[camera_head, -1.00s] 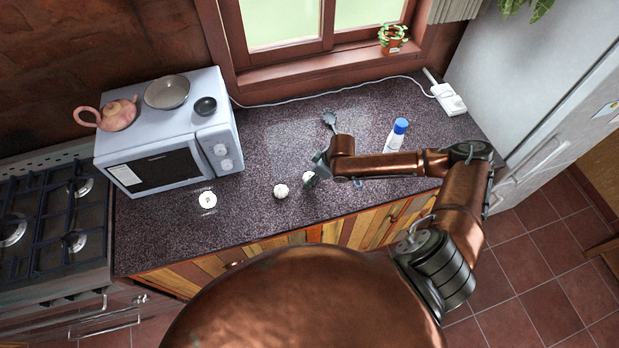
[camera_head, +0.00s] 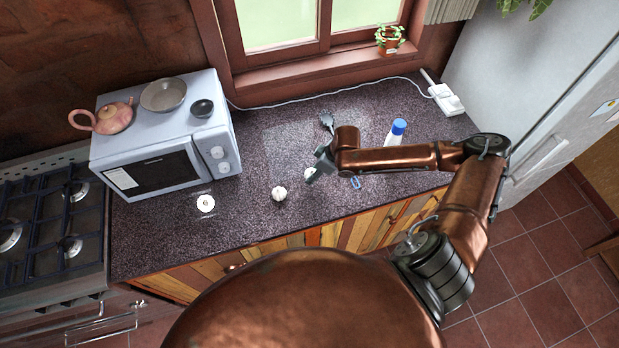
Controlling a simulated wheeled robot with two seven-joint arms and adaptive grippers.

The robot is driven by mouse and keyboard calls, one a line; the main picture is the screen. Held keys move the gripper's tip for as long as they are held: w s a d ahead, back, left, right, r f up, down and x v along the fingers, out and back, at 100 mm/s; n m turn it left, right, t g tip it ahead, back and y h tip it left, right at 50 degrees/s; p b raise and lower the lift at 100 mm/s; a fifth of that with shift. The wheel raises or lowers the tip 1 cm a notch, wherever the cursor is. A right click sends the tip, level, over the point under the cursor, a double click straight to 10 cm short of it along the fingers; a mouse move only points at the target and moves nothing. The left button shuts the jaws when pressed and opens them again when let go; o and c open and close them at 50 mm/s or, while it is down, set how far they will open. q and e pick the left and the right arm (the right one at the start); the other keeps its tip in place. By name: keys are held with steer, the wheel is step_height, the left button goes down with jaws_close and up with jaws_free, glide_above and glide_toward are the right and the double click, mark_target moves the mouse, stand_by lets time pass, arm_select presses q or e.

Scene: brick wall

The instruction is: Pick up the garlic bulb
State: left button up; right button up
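A white garlic bulb (camera_head: 279,193) rests on the speckled dark countertop (camera_head: 255,215) near its front edge. A second white, rounded object (camera_head: 308,173), perhaps another bulb, sits just to its right, partly covered by my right gripper (camera_head: 316,172). My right arm reaches in from the right, with its small dark gripper right at this second object. Whether they touch, and whether the fingers are open or shut, is too small to tell. My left gripper is not in view.
A microwave (camera_head: 165,150) carrying a teapot (camera_head: 114,117) and bowls stands left, beside the stove (camera_head: 45,230). A white round item (camera_head: 206,203) lies before it. The counter's middle back is clear.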

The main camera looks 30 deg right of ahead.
steer(key=s+d+r, duration=0.6)
steer(key=s+r, duration=0.2)
steer(key=s, duration=0.2)
steer(key=shift+s+d+b, duration=0.25)
steer(key=shift+s+b, duration=0.05)
steer(key=shift+b, duration=0.05)
